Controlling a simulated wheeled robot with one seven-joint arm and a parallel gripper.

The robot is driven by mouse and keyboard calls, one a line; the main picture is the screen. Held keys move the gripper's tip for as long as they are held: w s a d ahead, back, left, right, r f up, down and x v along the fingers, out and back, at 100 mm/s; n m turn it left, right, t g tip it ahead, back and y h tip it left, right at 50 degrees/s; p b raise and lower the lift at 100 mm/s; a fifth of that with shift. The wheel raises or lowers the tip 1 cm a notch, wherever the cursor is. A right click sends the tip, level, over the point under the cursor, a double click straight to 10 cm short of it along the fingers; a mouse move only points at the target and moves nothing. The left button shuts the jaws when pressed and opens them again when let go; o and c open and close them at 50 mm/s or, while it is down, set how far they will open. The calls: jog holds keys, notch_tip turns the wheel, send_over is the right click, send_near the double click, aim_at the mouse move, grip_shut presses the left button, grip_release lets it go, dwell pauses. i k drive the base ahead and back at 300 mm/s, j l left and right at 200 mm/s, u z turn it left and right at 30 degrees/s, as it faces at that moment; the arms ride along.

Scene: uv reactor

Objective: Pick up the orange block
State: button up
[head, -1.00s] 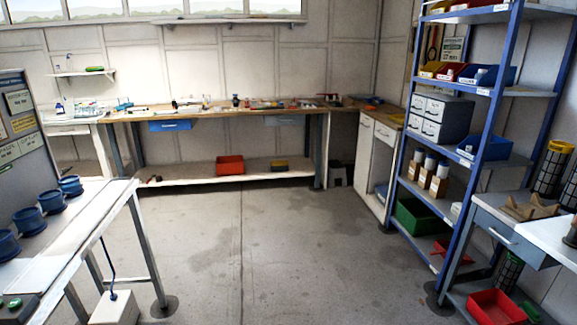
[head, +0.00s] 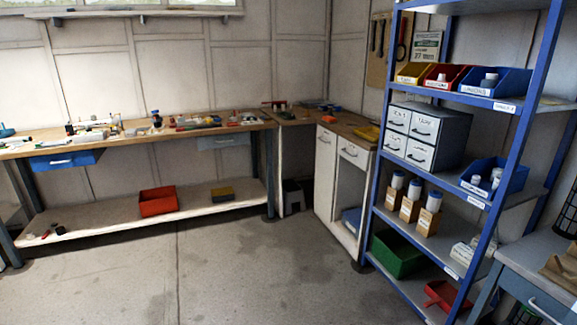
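A small orange item (head: 334,109), which may be the orange block, lies on the corner worktop (head: 352,132) at the back, right of centre. It is too small and far away to tell its exact shape. A flat yellow item (head: 368,133) lies nearer on the same worktop. My gripper is not in view, so its state and place do not show.
A long workbench (head: 30,150) with cluttered top runs along the back wall; a red-orange bin (head: 158,201) sits on its lower shelf. A blue shelving rack (head: 508,140) stands at right, beside a grey table (head: 535,268). The middle floor (head: 235,270) is clear.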

aim_at(329, 119)
jog(key=i+l, duration=0.1)
jog(key=i, duration=0.55)
jog(key=i+l, duration=0.15)
jog(key=i, duration=0.5)
jog(key=i+l, duration=0.1)
jog(key=i, duration=0.55)
jog(key=i+j, duration=0.15)
jog(key=i, duration=0.7)
jog(key=i+j, duration=0.15)
jog(key=i, duration=0.7)
jog(key=i+j+z, duration=0.15)
jog(key=i+z, duration=0.35)
jog(key=i, duration=0.15)
